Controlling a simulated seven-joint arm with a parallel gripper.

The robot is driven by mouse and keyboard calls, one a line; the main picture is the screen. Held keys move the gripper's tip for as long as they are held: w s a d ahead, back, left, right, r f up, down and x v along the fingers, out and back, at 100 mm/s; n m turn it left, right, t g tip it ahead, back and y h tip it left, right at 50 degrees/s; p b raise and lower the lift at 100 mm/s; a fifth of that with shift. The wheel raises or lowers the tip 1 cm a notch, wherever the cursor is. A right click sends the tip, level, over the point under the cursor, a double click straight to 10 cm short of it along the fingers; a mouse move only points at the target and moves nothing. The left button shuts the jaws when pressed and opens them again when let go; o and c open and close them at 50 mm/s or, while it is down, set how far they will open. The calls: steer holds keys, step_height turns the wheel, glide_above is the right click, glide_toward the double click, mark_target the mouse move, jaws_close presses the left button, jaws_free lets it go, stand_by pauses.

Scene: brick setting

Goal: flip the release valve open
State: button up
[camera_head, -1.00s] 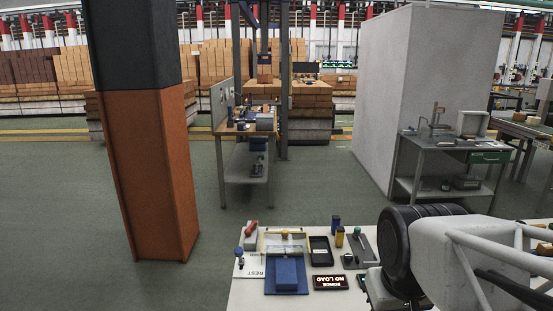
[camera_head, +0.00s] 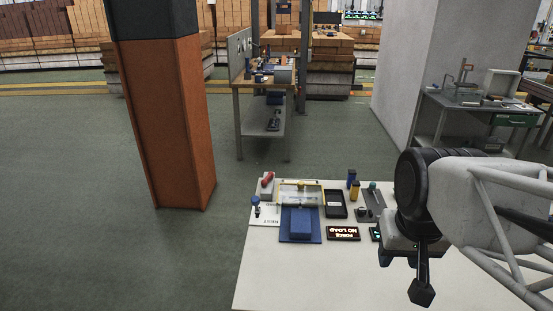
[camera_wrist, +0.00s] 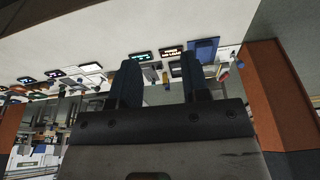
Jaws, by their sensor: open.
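No part is clearly marked as the release valve. A red-handled part (camera_head: 267,180) sits on a grey block at the back left of the white bench. A small lever with a green knob (camera_head: 372,186) stands on a dark grey plate at the back right. A blue-knobbed part (camera_head: 255,202) stands at the left edge. My gripper (camera_head: 404,276) is open and empty at the right of the bench, apart from all of these. Its two dark fingers (camera_wrist: 161,68) show spread in the wrist view, with the bench parts beyond them.
The white bench (camera_head: 290,275) is clear at the front. A blue block on a blue pad (camera_head: 300,238), a yellow-edged clear-covered fixture (camera_head: 318,191), a black tray (camera_head: 335,210), a lit "NO LOAD" display (camera_head: 343,233) and blue and yellow upright pieces (camera_head: 354,191) stand close together. An orange column (camera_head: 178,130) stands left.

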steer(key=w+a+r, duration=0.2)
steer(key=w, duration=0.8)
steer(key=w+a+r, duration=0.2)
steer(key=w+r, duration=0.1)
steer(key=w, duration=0.7)
steer(key=m+g, duration=0.3)
steer(key=m, duration=0.1)
glide_above(268, 176)
steer(key=f, duration=3)
steer(key=shift+s, duration=0.3)
steer(key=shift+w+a+f, duration=0.1)
steer(key=shift+f, duration=0.05)
steer(key=shift+f, duration=0.15)
steer(key=shift+f, duration=3.75)
jaws_close()
